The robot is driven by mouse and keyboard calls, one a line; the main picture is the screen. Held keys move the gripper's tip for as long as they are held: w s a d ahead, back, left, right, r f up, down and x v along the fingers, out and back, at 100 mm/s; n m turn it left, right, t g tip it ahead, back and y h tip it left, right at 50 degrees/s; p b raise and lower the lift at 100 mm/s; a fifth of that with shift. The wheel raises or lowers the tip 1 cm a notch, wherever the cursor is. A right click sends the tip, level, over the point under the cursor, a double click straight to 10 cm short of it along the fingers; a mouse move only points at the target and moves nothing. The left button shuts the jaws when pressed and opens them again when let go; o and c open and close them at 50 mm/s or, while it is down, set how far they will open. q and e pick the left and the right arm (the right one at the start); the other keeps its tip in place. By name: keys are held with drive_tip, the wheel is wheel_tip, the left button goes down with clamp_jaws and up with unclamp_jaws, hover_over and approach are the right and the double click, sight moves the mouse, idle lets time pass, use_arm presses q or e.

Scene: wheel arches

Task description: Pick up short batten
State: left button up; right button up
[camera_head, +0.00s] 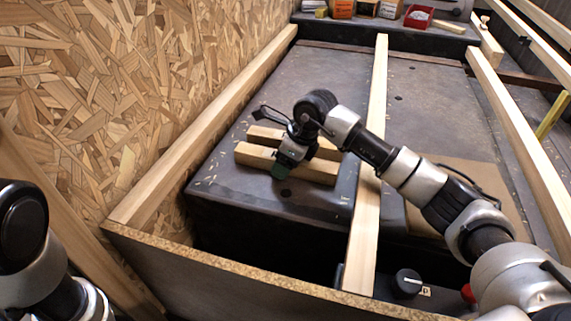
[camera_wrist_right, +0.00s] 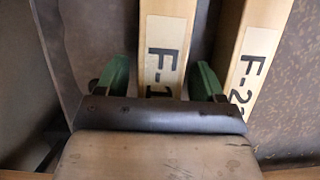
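Two short pale wooden battens lie side by side on the dark surface in the head view. The nearer batten (camera_head: 318,171) and the farther batten (camera_head: 265,134) are partly hidden by my right arm. In the right wrist view, the batten marked F-1 (camera_wrist_right: 166,40) runs between the green fingers of my right gripper (camera_wrist_right: 160,82). The fingers are open, with a gap at the left side of the batten. The batten with a partly hidden F-2 mark (camera_wrist_right: 252,50) lies just outside the right finger. In the head view my right gripper (camera_head: 281,168) points down at the nearer batten. My left gripper is out of view.
Another long beam (camera_head: 210,130) lines the chipboard wall (camera_head: 110,80) at left. A red bin (camera_head: 418,17) and small boxes stand on the far ledge. The dark surface behind the battens is clear.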

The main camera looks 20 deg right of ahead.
drive_tip(key=c, duration=1)
